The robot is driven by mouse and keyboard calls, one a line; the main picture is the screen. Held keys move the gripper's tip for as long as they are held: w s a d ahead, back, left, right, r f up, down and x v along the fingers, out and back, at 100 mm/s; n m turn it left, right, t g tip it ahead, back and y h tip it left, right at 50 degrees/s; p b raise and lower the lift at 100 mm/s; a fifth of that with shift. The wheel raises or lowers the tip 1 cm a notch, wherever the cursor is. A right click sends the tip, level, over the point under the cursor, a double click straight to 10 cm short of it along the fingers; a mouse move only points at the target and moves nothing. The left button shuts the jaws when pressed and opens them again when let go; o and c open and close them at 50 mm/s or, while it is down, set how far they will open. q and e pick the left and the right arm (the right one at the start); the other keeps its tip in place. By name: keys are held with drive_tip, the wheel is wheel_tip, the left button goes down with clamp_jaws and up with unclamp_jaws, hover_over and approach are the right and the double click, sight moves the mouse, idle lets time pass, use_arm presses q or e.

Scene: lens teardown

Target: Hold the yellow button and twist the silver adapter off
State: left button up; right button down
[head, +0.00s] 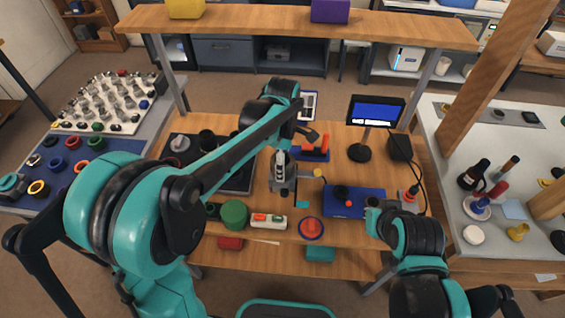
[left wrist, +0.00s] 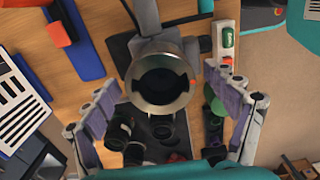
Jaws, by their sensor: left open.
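A silver adapter (left wrist: 160,78), a metal ring with a dark opening, faces my left wrist camera. It appears to sit on the grey stand (head: 284,188) near the middle of the bench. My left gripper (left wrist: 164,84) is open, its purple-padded fingers on either side of the adapter with gaps visible. A small yellow knob (head: 318,172), apparently the yellow button, shows just right of the stand. My right gripper (head: 373,212) is by the blue tray's right end; its fingers are too small to read.
A blue tray (head: 342,209) lies right of the stand. A screen (head: 376,111) stands behind it. A green cylinder (head: 234,214), a white case (head: 268,221) and a red round piece (head: 311,229) sit near the front edge. An overhead shelf (head: 300,24) spans the back.

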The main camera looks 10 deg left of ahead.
use_arm(q)
drive_tip(key=shift+f, duration=0.55)
drive_tip(key=c, duration=1.3)
drive_tip(key=o, duration=1.3)
